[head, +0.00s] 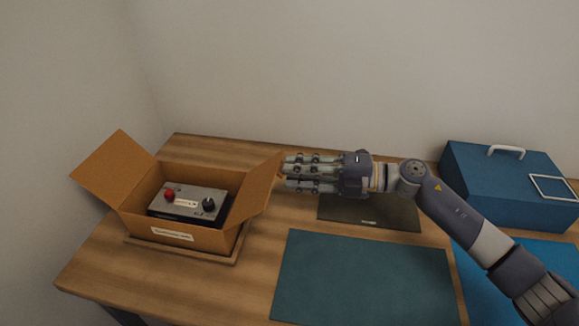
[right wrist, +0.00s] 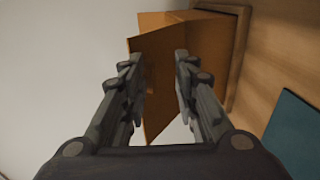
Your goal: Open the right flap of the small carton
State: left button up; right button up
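The small brown carton (head: 207,240) stands open at the left of the wooden table in the head view. Its left flap (head: 115,165) is folded outward. Its right flap (head: 261,185) stands up and leans outward to the right. A grey device (head: 192,202) with a red button and a black knob sits inside. My right gripper (head: 285,173) points left, with its fingertips at the right flap's outer edge. In the right wrist view its fingers (right wrist: 159,85) are apart, with the flap (right wrist: 157,75) showing between them. Contact cannot be told. My left gripper is not in view.
The carton stands on a shallow wooden tray (head: 228,261). A dark mat (head: 385,211) lies below my right arm, with a teal mat (head: 365,280) in front. A blue toolbox (head: 505,185) stands at the right, behind a blue mat (head: 475,275). A wall is close behind and left.

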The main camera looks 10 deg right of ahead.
jog(key=r+v, duration=0.1)
jog(key=v, duration=0.9)
jog(key=shift+w, duration=0.15)
